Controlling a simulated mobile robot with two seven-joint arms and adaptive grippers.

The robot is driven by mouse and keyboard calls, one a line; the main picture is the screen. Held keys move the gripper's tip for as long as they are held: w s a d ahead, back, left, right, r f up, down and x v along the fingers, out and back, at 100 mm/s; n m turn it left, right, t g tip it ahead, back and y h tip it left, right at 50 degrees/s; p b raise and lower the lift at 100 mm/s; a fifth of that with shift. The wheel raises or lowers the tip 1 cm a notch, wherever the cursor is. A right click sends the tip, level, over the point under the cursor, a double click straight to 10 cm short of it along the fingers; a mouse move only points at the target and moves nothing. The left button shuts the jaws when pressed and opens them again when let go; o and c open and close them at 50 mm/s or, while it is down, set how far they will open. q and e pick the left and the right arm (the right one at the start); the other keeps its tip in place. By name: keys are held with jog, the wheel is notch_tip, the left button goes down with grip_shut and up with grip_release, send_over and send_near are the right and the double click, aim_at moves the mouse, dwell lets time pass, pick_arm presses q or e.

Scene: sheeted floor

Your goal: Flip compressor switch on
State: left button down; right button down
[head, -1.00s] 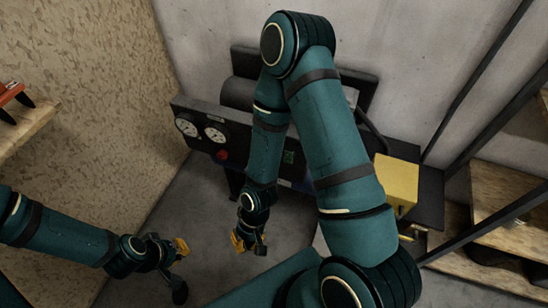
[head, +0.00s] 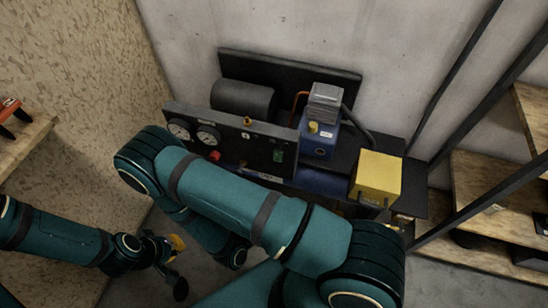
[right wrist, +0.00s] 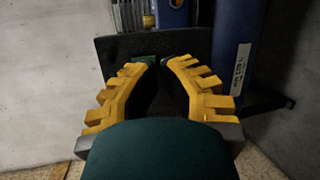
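The compressor's black panel (head: 235,139) faces me with two white gauges, a red knob and a green switch (head: 278,155) at its right. I cannot tell the switch's setting. In the right wrist view a bit of green (right wrist: 145,58), likely the switch, shows against the dark panel just beyond the fingertips; contact cannot be told. My right gripper (right wrist: 157,63) has its yellow fingers converged at the tips, with nothing seen between them. In the head view it is hidden behind my right arm. My left gripper (head: 178,266) is low at left, fingers apart and empty, away from the compressor.
A black tank (head: 243,98) and a blue unit with a grey top (head: 320,125) stand behind the panel. A yellow box (head: 376,178) sits at right. Wooden shelves with dark posts stand at far right. A chipboard wall and a shelf (head: 28,140) are at left.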

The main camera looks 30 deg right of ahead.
aim_at(275, 159)
pick_arm(q)
jog(key=shift+s+d+r, duration=0.1)
jog(key=shift+r, duration=0.15)
pick_arm(e)
jog(key=w+a+t, duration=0.1)
jog(key=t, duration=0.1)
jog(key=w+a+r+n+t+y, duration=0.1)
jog(key=w+t, duration=0.1)
jog(key=shift+a, duration=0.2)
pick_arm(q)
jog(key=shift+s+f+b, duration=0.15)
jog(key=shift+f+b, duration=0.15)
jog(key=shift+f, duration=0.1)
pick_arm(e)
jog(key=x, duration=1.4)
jog(key=shift+w+f, duration=0.1)
jog(key=shift+w, duration=0.05)
pick_arm(q)
jog(key=shift+f, duration=0.1)
